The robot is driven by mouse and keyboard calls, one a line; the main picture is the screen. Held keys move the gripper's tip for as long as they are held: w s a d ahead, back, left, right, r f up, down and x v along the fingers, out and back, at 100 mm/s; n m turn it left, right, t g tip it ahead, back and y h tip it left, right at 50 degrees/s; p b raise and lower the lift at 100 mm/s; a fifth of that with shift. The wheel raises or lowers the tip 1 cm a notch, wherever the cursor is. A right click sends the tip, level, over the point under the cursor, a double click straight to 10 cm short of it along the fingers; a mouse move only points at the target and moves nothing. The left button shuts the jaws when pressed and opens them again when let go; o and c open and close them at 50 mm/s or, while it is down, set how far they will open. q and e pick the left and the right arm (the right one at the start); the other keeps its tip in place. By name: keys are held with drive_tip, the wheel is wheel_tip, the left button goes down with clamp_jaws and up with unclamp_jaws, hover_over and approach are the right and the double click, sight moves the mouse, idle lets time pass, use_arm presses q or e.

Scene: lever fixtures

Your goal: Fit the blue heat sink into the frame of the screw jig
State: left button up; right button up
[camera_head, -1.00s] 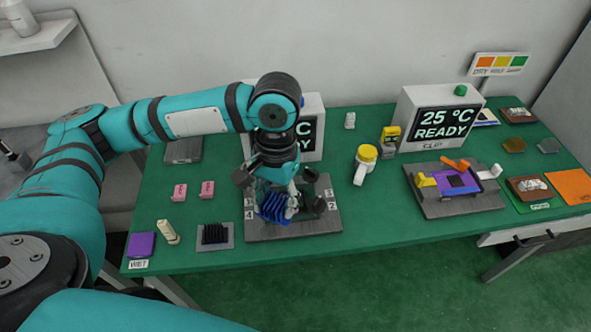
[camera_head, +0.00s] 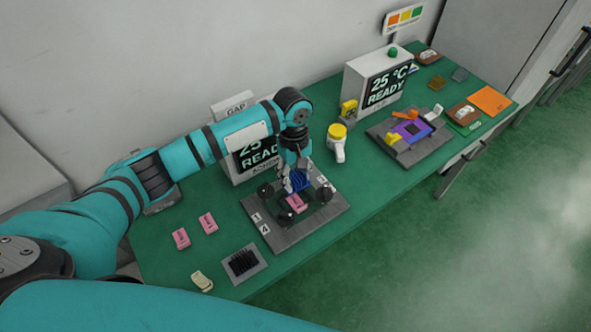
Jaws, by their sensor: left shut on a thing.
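The blue heat sink (camera_head: 299,182) is partly hidden by my left gripper (camera_head: 291,186), which is shut on it. Both are over the back part of the screw jig (camera_head: 277,236), a dark grey plate with numbered corners and black round posts. A pink pad (camera_head: 297,203) shows inside the jig's frame, just in front of the heat sink. I cannot tell whether the heat sink touches the frame. My right gripper is not in view.
Two pink blocks (camera_head: 181,238) (camera_head: 208,223) and a black finned heat sink (camera_head: 243,261) lie left of the jig. A grey display box (camera_head: 240,155) stands close behind it. A yellow-capped bottle (camera_head: 337,143) and a second fixture (camera_head: 409,135) are to the right.

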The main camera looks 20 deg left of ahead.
use_arm(q)
drive_tip(key=shift+f+n, duration=0.3)
drive_tip(key=shift+f, duration=0.3)
drive_tip(key=shift+a, duration=0.25)
drive_tip(key=shift+d+r+p, duration=0.15)
drive_tip(key=shift+r+p, duration=0.05)
drive_tip(key=shift+p, duration=0.6)
drive_tip(key=shift+s+f+b, duration=0.1)
drive_tip(key=shift+f+b, duration=0.2)
drive_tip(key=shift+f, duration=0.45)
wheel_tip(320, 180, down, 2)
drive_tip(key=shift+f+b, duration=0.25)
drive_tip(key=shift+b, duration=0.05)
drive_tip(key=shift+f+b, duration=0.45)
drive_tip(key=shift+f, duration=0.95)
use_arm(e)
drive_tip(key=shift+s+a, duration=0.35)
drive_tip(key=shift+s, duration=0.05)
